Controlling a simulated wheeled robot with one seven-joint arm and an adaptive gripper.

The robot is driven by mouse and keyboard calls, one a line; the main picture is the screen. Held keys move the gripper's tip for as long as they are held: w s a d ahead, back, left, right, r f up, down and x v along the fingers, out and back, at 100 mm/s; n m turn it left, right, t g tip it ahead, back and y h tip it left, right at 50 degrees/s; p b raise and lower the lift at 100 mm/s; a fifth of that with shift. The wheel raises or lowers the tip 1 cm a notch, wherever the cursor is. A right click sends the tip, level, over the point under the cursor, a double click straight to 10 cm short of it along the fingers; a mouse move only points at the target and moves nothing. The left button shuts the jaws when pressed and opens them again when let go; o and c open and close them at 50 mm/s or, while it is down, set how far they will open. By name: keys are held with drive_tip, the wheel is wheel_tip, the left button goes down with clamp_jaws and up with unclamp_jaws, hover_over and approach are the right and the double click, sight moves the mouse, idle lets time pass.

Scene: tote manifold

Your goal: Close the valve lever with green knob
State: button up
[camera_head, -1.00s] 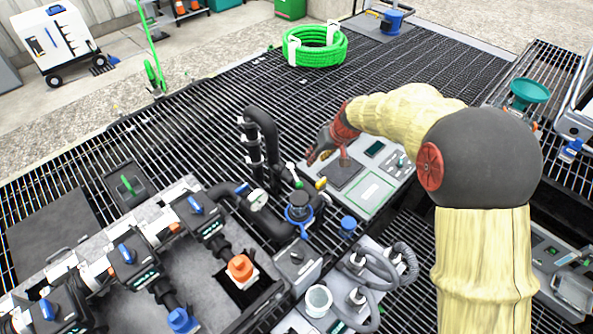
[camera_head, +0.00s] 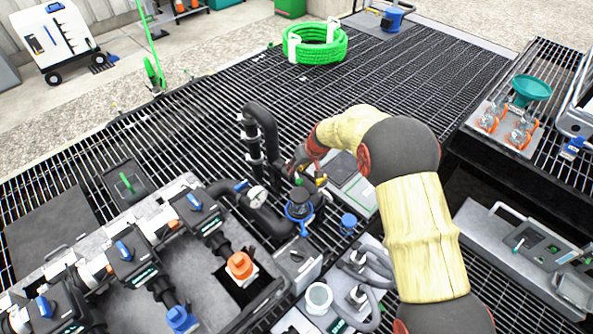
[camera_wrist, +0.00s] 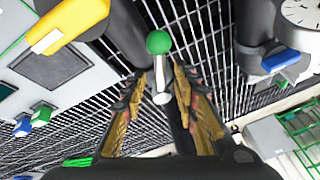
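The green knob (camera_wrist: 159,42) is a round ball on the end of a short silver lever, seen in the wrist view. My gripper (camera_wrist: 161,82) is open, with one finger on each side of the silver lever stem. The knob shows just beyond the fingertips, and I cannot tell whether either finger touches the lever. In the head view my gripper (camera_head: 297,165) is at the black pipework, beside the bent black pipe. There the lever is mostly hidden by the gripper and pipes.
A yellow handle (camera_wrist: 70,25), a blue lever (camera_wrist: 280,61) and a pressure gauge (camera_wrist: 302,12) are close around the gripper. A bent black pipe (camera_head: 262,125) stands beside it. Blue-handled valves (camera_head: 124,250) line the left. Open grating (camera_head: 400,75) lies behind.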

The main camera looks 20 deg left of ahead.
drive_tip(key=shift+a+f, duration=0.1)
drive_tip(key=shift+f, duration=0.1)
drive_tip(key=shift+c, duration=0.6)
clamp_jaws()
